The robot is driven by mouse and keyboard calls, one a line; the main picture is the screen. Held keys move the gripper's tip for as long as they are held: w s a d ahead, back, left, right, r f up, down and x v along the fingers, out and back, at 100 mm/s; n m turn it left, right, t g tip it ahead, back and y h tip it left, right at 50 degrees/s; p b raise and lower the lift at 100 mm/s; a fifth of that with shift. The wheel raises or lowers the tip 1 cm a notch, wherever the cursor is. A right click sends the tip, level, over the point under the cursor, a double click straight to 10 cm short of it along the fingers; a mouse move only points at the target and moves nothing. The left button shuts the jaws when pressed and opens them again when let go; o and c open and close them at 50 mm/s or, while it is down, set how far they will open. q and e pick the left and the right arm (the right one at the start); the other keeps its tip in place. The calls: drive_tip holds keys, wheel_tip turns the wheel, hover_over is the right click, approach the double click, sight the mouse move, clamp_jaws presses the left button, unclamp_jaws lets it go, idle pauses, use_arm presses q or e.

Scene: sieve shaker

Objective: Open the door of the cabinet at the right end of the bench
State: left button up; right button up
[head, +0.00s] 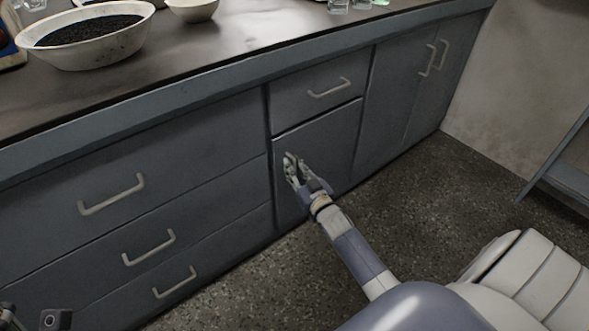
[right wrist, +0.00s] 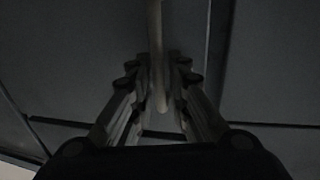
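The bench's right end has a cabinet with two tall grey-blue doors, a left door (head: 388,112) and a right door (head: 436,85). Their upright handles (head: 433,60) stand close together near the top, and both doors are shut. My right gripper (head: 291,166) is at a different front, the single door (head: 335,142) below a small drawer, left of the two-door cabinet. In the right wrist view an upright bar handle (right wrist: 157,60) lies between the fingers of this gripper (right wrist: 158,68), with small gaps showing beside it. A dark part, apparently my left gripper (head: 52,319), shows at the bottom left edge.
The small drawer (head: 318,95) and a stack of wide drawers (head: 130,195) are shut, their handles sticking out. Bowls (head: 88,52) and glassware stand on the bench top (head: 250,30). Speckled floor (head: 420,200) lies open in front; a grey-blue frame (head: 568,178) stands at the right.

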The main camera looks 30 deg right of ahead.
clamp_jaws()
drive_tip(key=shift+s, duration=0.1)
